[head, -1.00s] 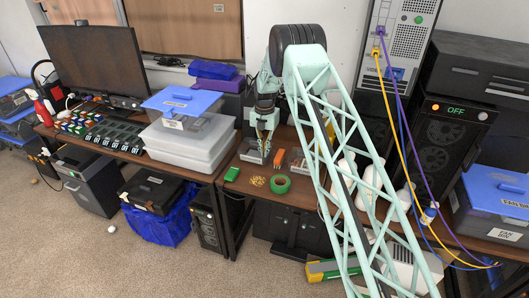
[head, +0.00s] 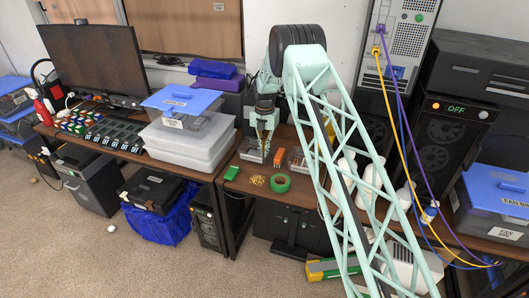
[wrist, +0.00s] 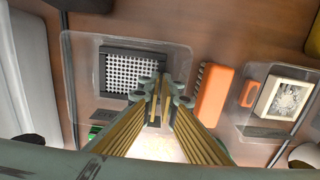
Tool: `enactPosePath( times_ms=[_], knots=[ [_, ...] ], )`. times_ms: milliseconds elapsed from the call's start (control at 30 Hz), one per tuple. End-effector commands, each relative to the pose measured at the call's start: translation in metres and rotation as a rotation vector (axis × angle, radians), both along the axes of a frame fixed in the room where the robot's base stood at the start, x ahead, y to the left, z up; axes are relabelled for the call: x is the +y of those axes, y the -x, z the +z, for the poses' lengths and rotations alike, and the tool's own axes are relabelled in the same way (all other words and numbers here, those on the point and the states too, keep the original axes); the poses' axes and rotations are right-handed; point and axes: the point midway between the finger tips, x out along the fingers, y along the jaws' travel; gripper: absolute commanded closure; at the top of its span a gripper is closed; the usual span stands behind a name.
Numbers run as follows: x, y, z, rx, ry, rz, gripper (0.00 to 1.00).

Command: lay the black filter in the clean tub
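The black filter (wrist: 118,72), a dark frame around a pale dotted mesh, shows in the wrist view within the outline of a clear tub (wrist: 83,97) with a dark label at its front. Whether it rests on the tub floor is unclear. My gripper (wrist: 164,98) points down at the filter's right edge, its fingertips on either side of that edge with a narrow gap. Whether they pinch it is unclear. In the head view my gripper (head: 265,146) is over the small tub on the table; the filter is hard to make out there.
Right of the tub lie an orange piece (wrist: 213,95) and a second clear tub (wrist: 245,131) with a pale-framed grey filter (wrist: 287,98). White bins (head: 185,143) stand left.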

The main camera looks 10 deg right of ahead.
Motion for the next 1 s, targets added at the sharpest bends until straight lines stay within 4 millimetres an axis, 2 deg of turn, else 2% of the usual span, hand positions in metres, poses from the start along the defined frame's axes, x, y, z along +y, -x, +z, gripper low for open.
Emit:
enactPosePath(
  times_ms=[133, 367, 767, 1000],
  knots=[
    [0.0, 0.0, -0.002, 0.0, 0.0, 0.0, 1.0],
    [0.0, 0.0, -0.001, 0.0, 0.0, 0.0, 0.81],
    [0.0, 0.0, 0.001, 0.0, 0.0, 0.0, 0.81],
    [0.0, 0.0, 0.016, -0.001, 0.001, 0.0, 0.81]
  ],
)
